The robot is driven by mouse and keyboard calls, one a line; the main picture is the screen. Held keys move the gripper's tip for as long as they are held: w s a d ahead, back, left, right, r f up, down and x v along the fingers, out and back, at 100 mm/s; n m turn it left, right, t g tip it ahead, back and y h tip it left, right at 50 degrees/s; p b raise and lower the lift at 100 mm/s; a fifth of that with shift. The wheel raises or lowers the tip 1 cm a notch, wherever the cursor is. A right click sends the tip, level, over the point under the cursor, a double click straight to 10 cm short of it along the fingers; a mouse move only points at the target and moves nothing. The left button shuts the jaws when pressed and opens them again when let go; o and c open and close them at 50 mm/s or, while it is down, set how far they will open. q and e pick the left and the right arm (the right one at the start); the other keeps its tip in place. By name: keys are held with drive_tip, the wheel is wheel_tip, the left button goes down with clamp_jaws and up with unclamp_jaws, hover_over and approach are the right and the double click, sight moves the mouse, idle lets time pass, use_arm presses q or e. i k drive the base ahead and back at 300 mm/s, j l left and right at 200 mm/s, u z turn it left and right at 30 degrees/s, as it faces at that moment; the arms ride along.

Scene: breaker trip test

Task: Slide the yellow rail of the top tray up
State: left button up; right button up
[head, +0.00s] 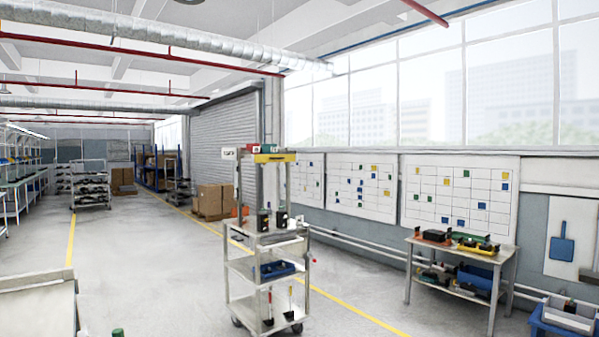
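A yellow rail (275,158) runs along the front of the top tray of a grey metal trolley, which stands a few metres ahead near the middle of the head view. The top tray is held up on posts, and small red and green items (262,148) show just above the rail. Whether the rail is raised or lowered cannot be told at this size. Neither of my grippers shows in the head view, and nothing is touching the trolley.
The trolley's lower shelves (240,264) hold dark containers, a blue bin (277,270) and tools. A side table (463,251) with coloured items stands right. A bench corner (38,282) is at lower left. Open floor (150,270) lies left of the trolley. Cartons (212,199) stand behind.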

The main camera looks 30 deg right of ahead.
sight(267, 158)
drive_tip(key=z, duration=0.9)
